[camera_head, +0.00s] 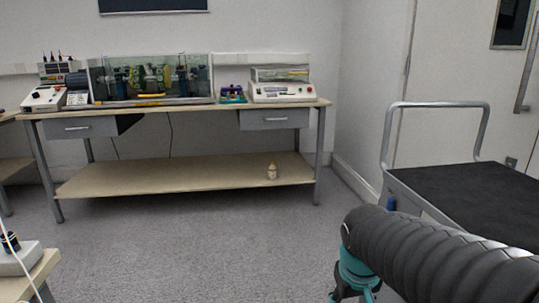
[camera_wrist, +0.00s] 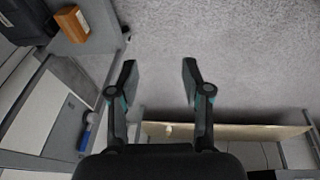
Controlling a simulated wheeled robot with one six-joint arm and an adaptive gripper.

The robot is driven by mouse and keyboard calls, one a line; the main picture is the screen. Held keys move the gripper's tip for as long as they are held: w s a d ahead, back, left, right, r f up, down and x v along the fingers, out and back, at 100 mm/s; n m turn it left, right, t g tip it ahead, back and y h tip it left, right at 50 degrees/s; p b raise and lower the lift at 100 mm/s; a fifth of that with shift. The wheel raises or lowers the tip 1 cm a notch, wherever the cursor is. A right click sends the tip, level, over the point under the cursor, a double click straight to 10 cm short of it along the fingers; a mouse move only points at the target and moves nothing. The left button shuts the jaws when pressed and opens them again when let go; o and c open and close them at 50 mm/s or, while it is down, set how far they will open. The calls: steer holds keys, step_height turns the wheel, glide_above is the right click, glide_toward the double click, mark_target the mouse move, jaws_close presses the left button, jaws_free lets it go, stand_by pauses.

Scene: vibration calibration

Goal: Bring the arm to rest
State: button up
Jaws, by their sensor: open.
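My gripper (camera_wrist: 157,78) is open in the wrist view, with its two dark fingers well apart and only grey carpet between their tips. It holds nothing. In the head view my black ribbed arm with teal joints (camera_head: 430,252) reaches in from the lower right, in front of the trolley. The gripper's fingers cannot be made out there.
A workbench (camera_head: 190,182) with lab apparatus (camera_head: 150,78) stands at the back wall. A small bottle (camera_head: 272,170) is on its lower shelf. A black-topped trolley (camera_head: 465,190) is at the right. An orange-brown block (camera_wrist: 72,23) shows at upper left in the wrist view. Mid-floor is clear.

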steer(key=s+r+m+t, duration=0.1)
steer(key=s+r+t, duration=0.1)
steer(key=s, duration=0.8)
steer(key=shift+s+r+t+y, duration=0.15)
steer(key=shift+r+t+y, duration=0.25)
steer(key=shift+r, duration=0.25)
steer(key=shift+a, duration=0.1)
stand_by(1.1)
